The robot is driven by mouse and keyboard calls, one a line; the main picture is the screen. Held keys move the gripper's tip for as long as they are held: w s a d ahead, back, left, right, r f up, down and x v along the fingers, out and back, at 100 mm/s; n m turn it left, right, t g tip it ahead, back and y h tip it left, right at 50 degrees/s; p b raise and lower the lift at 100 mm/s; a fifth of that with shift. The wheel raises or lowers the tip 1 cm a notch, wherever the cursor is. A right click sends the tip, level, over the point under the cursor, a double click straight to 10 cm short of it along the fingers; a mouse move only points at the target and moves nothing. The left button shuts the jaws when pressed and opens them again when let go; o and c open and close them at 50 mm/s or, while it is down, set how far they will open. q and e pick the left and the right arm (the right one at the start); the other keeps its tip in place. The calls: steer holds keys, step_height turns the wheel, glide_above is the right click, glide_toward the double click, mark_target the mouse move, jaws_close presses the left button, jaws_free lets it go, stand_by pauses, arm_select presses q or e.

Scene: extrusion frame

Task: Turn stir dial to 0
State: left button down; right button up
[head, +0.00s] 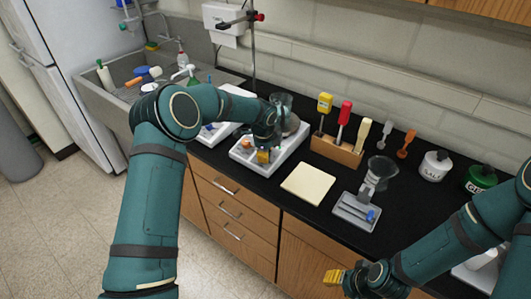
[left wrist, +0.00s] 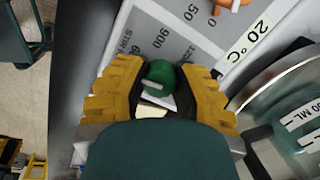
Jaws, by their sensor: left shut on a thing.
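The stir dial (left wrist: 160,78) is a green knob with a white pointer line, on a grey panel printed with 900, 50 and 0. Its pointer lies roughly crosswise in the left wrist view; I cannot tell which number it meets. My left gripper (left wrist: 162,82) is shut on the green dial, a yellow finger on each side. In the head view, my left gripper (head: 263,155) is at the front of the white stirrer hot plate (head: 284,152) and hides the dial. My right gripper (head: 336,277) is in front of the counter, away from the plate; its opening is unclear.
An orange knob (left wrist: 232,3) and a 20 °C label (left wrist: 247,42) sit close by. A glass beaker (left wrist: 295,120) stands beside the fingers. A cream pad (head: 308,184) and a wooden tool rack (head: 336,151) are to the right.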

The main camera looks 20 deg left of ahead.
arm_select(q)
steer(key=shift+n, duration=0.4)
steer(key=shift+d+f+n+b, duration=0.1)
steer(key=shift+n+b, duration=0.65)
steer(key=shift+n, duration=0.15)
steer(key=n+b, duration=0.1)
steer(key=n, duration=0.1)
steer(key=shift+n, duration=0.3)
steer(key=n+b, duration=0.1)
steer(key=n, duration=0.2)
steer(key=shift+w+n+g, duration=0.1)
steer(key=shift+n+g, duration=0.2)
steer(key=n, duration=0.3)
steer(key=shift+n+h+b, duration=0.3)
steer(key=n, duration=0.4)
steer(key=shift+n, duration=0.3)
steer(key=n, duration=0.5)
steer(key=shift+r+h, duration=0.2)
steer(key=shift+h, duration=0.2)
steer(key=shift+n, duration=0.4)
steer(key=shift+a, duration=0.2)
